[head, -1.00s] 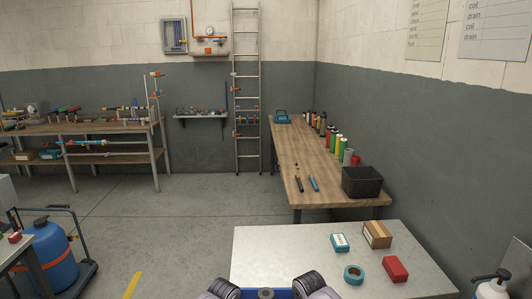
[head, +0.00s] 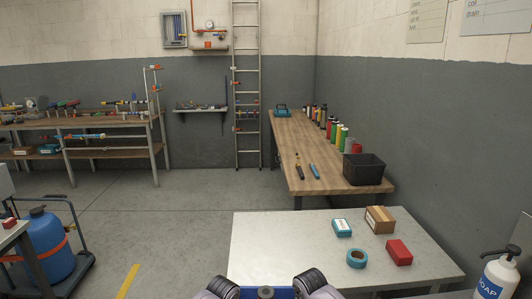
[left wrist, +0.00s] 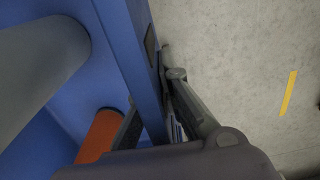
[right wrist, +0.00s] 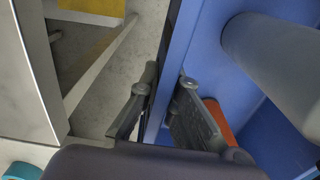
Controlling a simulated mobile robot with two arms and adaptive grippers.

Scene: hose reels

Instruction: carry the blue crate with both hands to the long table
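The blue crate shows as a strip (head: 284,293) at the bottom of the head view, between my two wrists. The left wrist view shows its blue wall (left wrist: 128,50) between the fingers of my left gripper (left wrist: 155,92), one finger inside and one outside. The right wrist view shows the opposite wall (right wrist: 180,45) between the fingers of my right gripper (right wrist: 168,79). Both grippers look shut on the walls. A grey cylinder (right wrist: 275,50) and an orange one (left wrist: 98,138) are in the crate. The long wooden table (head: 295,140) runs along the right wall.
A pale table (head: 270,245) with a teal box, carton, tape roll and red box stands close in front, before the long table. The long table holds a black bin (head: 364,170), bottles and tools. A cart with a blue tank (head: 48,245) stands left. Floor between is clear.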

